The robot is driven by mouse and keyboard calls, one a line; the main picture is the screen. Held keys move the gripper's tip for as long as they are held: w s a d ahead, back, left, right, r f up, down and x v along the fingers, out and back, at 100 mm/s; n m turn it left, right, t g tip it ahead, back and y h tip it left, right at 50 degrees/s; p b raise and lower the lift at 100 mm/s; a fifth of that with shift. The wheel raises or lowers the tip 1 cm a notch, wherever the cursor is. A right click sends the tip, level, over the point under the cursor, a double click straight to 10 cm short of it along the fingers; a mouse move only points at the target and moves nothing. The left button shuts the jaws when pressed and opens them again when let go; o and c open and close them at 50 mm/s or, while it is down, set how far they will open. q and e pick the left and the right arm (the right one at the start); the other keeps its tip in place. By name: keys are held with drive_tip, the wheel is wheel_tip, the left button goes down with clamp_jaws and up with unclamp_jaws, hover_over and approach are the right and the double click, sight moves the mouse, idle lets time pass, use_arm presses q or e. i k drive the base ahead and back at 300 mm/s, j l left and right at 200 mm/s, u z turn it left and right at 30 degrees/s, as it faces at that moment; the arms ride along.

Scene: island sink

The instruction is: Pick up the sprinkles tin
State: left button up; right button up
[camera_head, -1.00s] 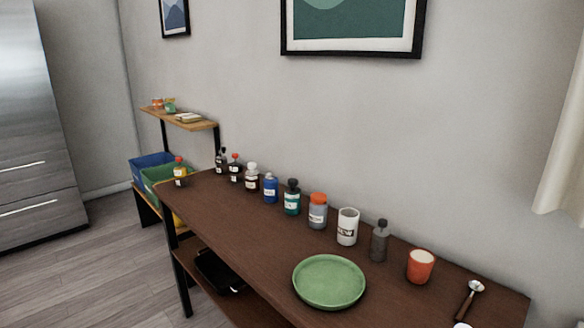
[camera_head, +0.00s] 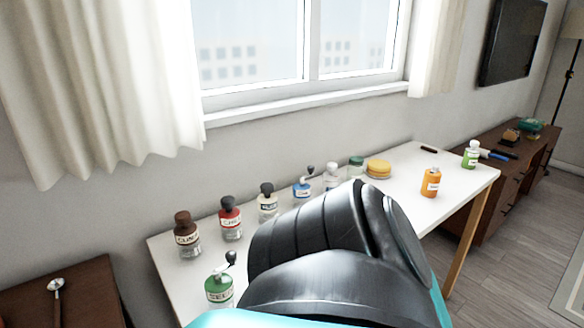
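I cannot tell which item is the sprinkles tin; no label reading sprinkles is legible. A row of small labelled jars and bottles stands along the back of the white table (camera_head: 410,190). They include a brown-capped jar (camera_head: 187,234), a red bottle (camera_head: 231,219), a dark-capped jar (camera_head: 267,203) and a blue one (camera_head: 303,187). A round yellow container (camera_head: 378,168) sits farther right beside a green-lidded jar (camera_head: 356,166). A green bottle (camera_head: 219,287) stands near the front left. One of my arms fills the lower middle and hides part of the table. Neither gripper shows.
An orange bottle (camera_head: 431,183) and a light green bottle (camera_head: 470,155) stand toward the table's right end. A brown table (camera_head: 85,298) with a spoon (camera_head: 57,290) is at lower left. A brown cabinet (camera_head: 520,155) stands at right. A window with curtains is behind.

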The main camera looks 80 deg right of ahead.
sight(429, 186)
drive_tip(key=k+l+z, duration=0.1)
drive_tip(key=z, duration=3.35)
drive_tip(key=i, duration=0.05)
